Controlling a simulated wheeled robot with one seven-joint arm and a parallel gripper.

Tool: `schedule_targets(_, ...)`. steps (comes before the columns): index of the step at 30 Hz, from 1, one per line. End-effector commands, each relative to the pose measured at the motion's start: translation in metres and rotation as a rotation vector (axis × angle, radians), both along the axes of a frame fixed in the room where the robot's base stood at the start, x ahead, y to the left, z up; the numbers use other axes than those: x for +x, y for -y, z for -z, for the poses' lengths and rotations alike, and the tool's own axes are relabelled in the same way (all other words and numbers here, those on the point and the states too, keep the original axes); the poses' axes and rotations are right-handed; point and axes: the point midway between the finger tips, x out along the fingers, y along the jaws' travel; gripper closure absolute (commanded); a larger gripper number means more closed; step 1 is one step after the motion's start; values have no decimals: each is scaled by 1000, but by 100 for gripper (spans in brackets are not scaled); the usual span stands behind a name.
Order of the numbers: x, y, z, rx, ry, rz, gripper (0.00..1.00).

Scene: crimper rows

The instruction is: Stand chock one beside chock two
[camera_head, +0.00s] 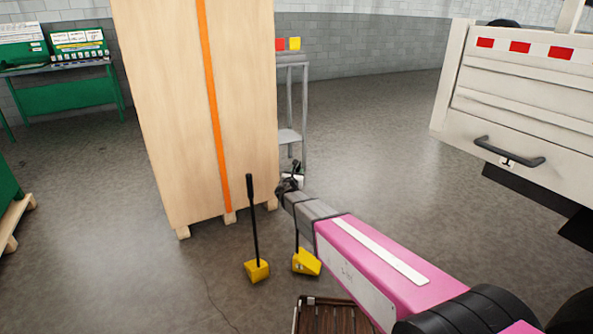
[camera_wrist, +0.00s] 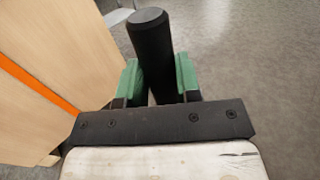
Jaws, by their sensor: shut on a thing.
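Two yellow chocks with tall black handles show in the head view. The left chock (camera_head: 257,271) stands on the floor with its handle upright. The right chock (camera_head: 306,262) is close beside it, with a small gap between them; I cannot tell whether it touches the floor. Its number is too small to read. My gripper (camera_head: 290,184) is above the right chock, and my arm hides part of its handle. In the wrist view, the green fingers of my gripper (camera_wrist: 158,82) are shut on the black handle (camera_wrist: 150,45).
A tall wooden crate (camera_head: 185,110) with an orange strap stands just behind the chocks. A grey stand (camera_head: 291,60) is behind it. A brown slatted thing (camera_head: 330,318) lies at the bottom. A white truck bed (camera_head: 520,100) is at right. Floor between crate and truck is clear.

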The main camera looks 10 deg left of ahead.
Motion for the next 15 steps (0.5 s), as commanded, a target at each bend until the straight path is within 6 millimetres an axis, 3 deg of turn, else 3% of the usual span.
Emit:
schedule_targets(4,0,0,14,-6,3,1,100)
schedule_targets(11,0,0,17,-5,0,0,100)
schedule_targets(12,0,0,19,1,-5,-1,56)
schedule_targets(13,1,0,19,1,-4,-1,46)
schedule_targets(15,0,0,19,1,-3,0,43)
